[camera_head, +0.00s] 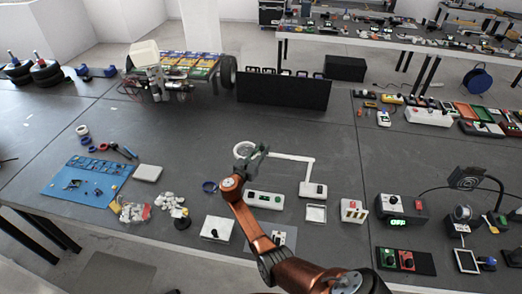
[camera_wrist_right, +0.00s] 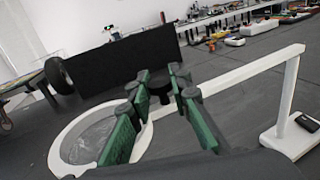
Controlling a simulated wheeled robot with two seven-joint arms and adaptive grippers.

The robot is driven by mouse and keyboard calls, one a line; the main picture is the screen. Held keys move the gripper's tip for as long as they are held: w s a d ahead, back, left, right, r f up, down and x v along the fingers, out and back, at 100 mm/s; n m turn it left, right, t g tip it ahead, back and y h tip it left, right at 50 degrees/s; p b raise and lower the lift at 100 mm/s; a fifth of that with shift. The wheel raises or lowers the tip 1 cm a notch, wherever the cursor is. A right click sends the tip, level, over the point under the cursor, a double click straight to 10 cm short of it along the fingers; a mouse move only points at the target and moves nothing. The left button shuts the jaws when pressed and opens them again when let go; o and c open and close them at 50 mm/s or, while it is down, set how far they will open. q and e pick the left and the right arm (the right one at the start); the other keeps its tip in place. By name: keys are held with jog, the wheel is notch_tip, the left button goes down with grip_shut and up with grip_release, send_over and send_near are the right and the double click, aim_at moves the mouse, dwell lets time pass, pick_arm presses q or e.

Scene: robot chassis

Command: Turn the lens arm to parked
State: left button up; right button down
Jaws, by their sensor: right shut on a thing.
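The white magnifier lamp has a round lens ring (camera_head: 243,149), a long lens arm (camera_head: 290,157) and a post on a white base (camera_head: 313,190). In the head view the lens arm points left from the post. My right gripper (camera_head: 257,153) is at the ring end of the lens arm. In the right wrist view the lens ring (camera_wrist_right: 62,150) lies at the left, the lens arm (camera_wrist_right: 240,75) runs to the upper right, and my right gripper (camera_wrist_right: 160,88) is shut on the lens arm beside the ring, by a dark knob. My left gripper is not in view.
A white-green control box (camera_head: 265,199), a grey switch box (camera_head: 217,228) and a small square tray (camera_head: 316,213) stand near the lamp. A black panel (camera_head: 283,91) stands behind it. The tabletop between panel and lamp is mostly clear. A blue mat (camera_head: 60,185) lies left.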

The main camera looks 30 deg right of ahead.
jog(key=c, duration=2.1)
grip_release()
jog(key=shift+w+d+r, duration=0.1)
jog(key=shift+d+r, duration=0.1)
jog(key=shift+r, duration=0.05)
jog(key=shift+o, duration=0.6)
jog(key=shift+d+f, duration=0.1)
jog(key=shift+f, duration=0.05)
jog(key=shift+o, duration=1.2)
jog(key=shift+a+f, duration=0.1)
jog(key=shift+a, duration=0.15)
jog(key=v, duration=1.1)
jog(key=shift+s+a, duration=0.25)
jog(key=shift+a, duration=0.1)
